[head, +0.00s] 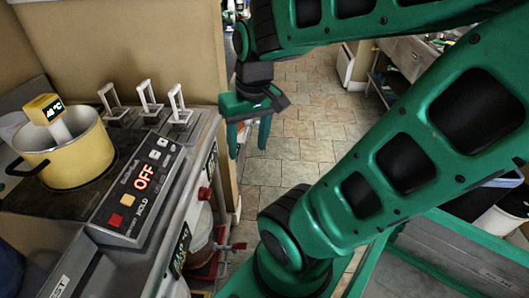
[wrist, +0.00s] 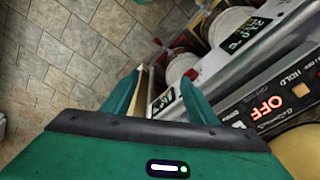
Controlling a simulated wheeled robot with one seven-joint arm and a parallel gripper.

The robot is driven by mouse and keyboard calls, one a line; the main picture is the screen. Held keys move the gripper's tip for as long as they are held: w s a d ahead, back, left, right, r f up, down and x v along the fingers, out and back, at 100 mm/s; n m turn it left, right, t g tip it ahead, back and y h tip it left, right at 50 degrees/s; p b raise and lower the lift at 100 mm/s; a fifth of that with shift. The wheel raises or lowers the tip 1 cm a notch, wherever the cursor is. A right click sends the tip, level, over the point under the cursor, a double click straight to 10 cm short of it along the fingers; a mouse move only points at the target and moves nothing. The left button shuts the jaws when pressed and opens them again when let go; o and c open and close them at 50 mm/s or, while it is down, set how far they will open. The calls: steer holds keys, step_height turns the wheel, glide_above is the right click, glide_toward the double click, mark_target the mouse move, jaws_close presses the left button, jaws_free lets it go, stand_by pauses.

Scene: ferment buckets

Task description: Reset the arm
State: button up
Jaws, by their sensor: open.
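My gripper (head: 248,150) is green and hangs with its fingers pointing down beyond the right edge of the counter, over the tiled floor in the head view. Its two fingers stand apart with nothing between them. In the wrist view my gripper (wrist: 158,80) also shows parted, empty fingers. My green arm reaches across the right and top of the head view, bent at the elbow, and hides part of the floor behind it.
A yellow pot (head: 75,160) with a 48 °C thermometer (head: 45,110) stands on the counter at left. A control panel (head: 140,190) reads OFF. Several white levers (head: 150,100) stand behind it. Buckets (wrist: 228,25) sit below the counter. The tiled floor (head: 300,130) is clear.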

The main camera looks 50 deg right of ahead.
steer(key=s, duration=0.2)
steer(key=s+m+g, duration=0.1)
steer(key=s+d+f+m, duration=0.1)
steer(key=s, duration=0.1)
steer(key=shift+s+d+g, duration=0.1)
steer(key=shift+s+g, duration=0.2)
steer(key=shift+g, duration=0.1)
steer(key=shift+w+f, duration=0.3)
steer(key=shift+w, duration=0.35)
stand_by(1.2)
